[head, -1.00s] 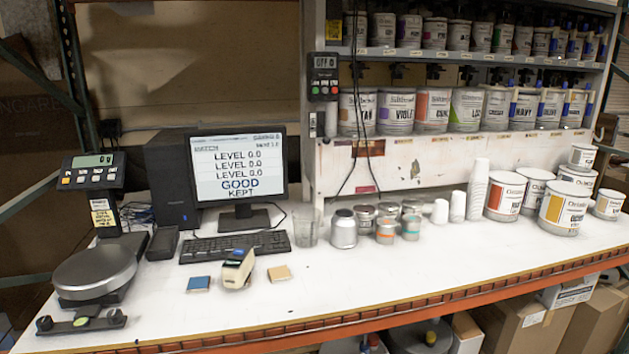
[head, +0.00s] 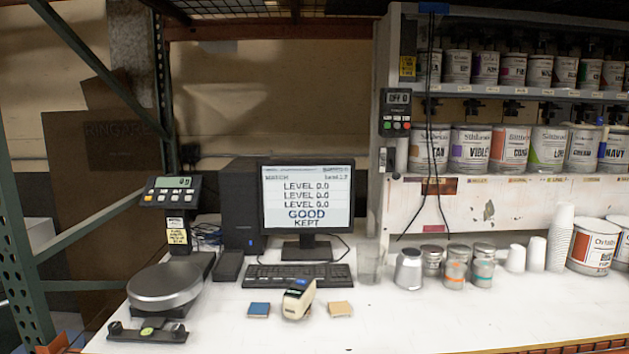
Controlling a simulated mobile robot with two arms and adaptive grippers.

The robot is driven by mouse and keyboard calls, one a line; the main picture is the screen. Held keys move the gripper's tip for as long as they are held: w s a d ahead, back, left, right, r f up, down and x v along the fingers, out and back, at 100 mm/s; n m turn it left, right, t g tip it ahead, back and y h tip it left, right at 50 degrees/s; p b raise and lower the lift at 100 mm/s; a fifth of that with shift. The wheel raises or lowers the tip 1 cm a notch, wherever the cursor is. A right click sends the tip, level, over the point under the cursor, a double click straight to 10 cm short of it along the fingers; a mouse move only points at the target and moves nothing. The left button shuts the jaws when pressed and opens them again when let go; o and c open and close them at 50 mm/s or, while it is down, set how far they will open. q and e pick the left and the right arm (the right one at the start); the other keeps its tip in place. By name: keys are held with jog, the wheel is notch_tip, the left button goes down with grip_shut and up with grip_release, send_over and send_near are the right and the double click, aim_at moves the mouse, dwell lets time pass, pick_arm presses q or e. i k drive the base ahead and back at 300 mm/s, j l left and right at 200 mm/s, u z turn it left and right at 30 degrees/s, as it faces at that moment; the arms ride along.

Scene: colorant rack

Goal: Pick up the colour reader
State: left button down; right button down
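The colour reader (head: 298,299) is a small white and dark handheld device with a yellowish side and a small display on top. It lies on the white bench top in front of the keyboard, in the lower middle of the head view. A blue sample card (head: 259,310) lies just left of it and a tan card (head: 340,309) just right of it, both apart from it. Neither of my grippers shows in the head view.
A scale (head: 165,285) with its display post stands at the left. A monitor (head: 307,197) and keyboard (head: 299,275) are behind the reader. A glass beaker (head: 369,265), a metal bottle (head: 408,269), tins and paint cans stand right. The front right bench is clear.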

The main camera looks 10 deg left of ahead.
aim_at(297, 300)
jog(key=i+j+u, duration=0.25)
jog(key=i, duration=0.25)
jog(key=i+u, duration=0.2)
jog(key=i, duration=0.35)
